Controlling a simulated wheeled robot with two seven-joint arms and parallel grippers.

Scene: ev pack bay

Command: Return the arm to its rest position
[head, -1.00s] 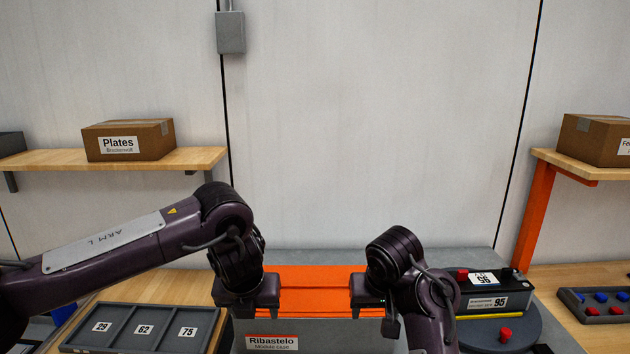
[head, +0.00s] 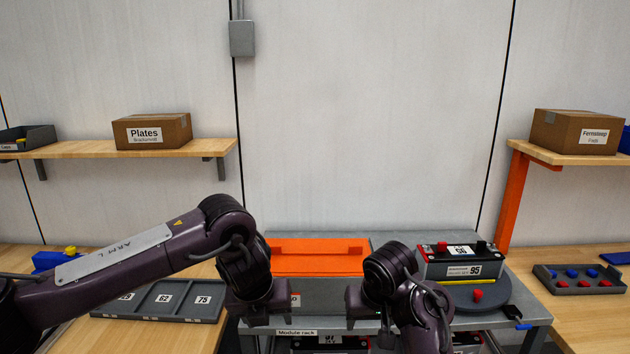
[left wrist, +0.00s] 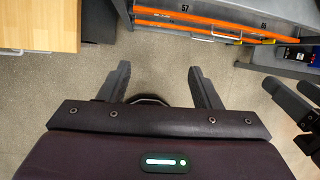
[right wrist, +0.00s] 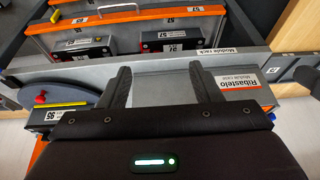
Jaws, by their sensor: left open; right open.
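My left arm comes in from the left in the head view. Its gripper (head: 268,312) is open and empty, in front of the grey bench's near edge; bare floor shows between its fingers in the left wrist view (left wrist: 160,80). My right gripper (head: 366,312) is open and empty to the right of it, the two facing down and apart. In the right wrist view, the grey case labelled Ribastelo (right wrist: 236,85) and the rack front show beyond the right fingers. The orange case top (head: 318,255) lies on the bench behind both grippers, touched by neither.
A black module marked 95 (head: 462,264) stands on a round grey turntable (head: 496,298) to the right. A compartment tray (head: 180,312) lies left. The module rack (head: 297,333) is below the bench. Boxed shelves hang on both sides. Bare floor shows in the left wrist view.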

